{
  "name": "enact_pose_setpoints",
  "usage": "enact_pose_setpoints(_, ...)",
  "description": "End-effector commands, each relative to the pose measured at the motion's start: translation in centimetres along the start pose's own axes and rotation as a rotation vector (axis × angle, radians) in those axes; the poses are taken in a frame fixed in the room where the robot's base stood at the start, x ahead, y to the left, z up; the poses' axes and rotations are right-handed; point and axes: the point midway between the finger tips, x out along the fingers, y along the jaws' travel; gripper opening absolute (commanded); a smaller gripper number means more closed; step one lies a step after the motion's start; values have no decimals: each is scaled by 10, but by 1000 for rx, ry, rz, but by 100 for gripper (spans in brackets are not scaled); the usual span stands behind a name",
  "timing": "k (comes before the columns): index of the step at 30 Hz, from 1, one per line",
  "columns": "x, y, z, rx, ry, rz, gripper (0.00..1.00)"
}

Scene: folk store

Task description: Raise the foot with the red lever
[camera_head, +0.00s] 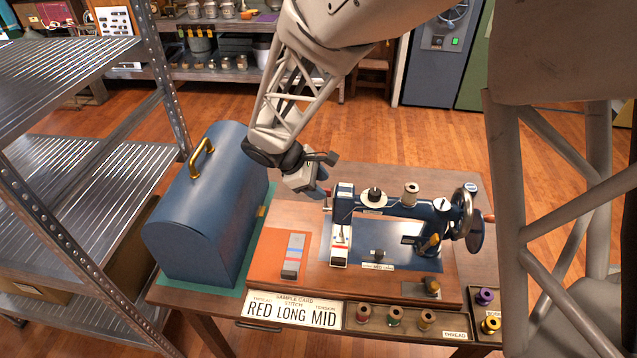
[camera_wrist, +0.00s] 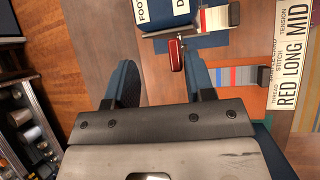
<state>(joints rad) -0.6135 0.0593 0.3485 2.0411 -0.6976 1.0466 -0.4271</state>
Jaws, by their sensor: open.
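The blue sewing machine (camera_head: 385,207) stands on a wooden base on the table. In the wrist view, the red lever (camera_wrist: 176,54) sticks out from the machine's head end, below a plate marked FOOT (camera_wrist: 146,12). I cannot make out the lever in the head view. My gripper (camera_head: 322,188) is at the left, rear side of the machine's head, pointing down towards it. In the wrist view, my gripper (camera_wrist: 161,60) is open and its blue fingers are apart. The lever shows between the fingertips, nearer the right finger; I cannot tell whether they touch. The foot itself is not clear.
A blue domed case (camera_head: 210,205) with a brass handle stands left of the machine. A card reading RED LONG MID (camera_head: 291,311) and a thread tray (camera_head: 405,325) are at the table's front. A metal shelf (camera_head: 85,150) stands further left. A crank wheel (camera_head: 465,212) is at the machine's right end.

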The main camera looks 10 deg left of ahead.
Motion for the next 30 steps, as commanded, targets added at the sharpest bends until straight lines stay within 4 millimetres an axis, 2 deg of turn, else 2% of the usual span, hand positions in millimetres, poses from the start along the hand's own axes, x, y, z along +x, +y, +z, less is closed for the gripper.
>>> enact_pose_setpoints(18, 7, 14, -4, 1, 0, 0, 49)
enact_pose_setpoints(30, 8, 15, -4, 0, 0, 0, 49)
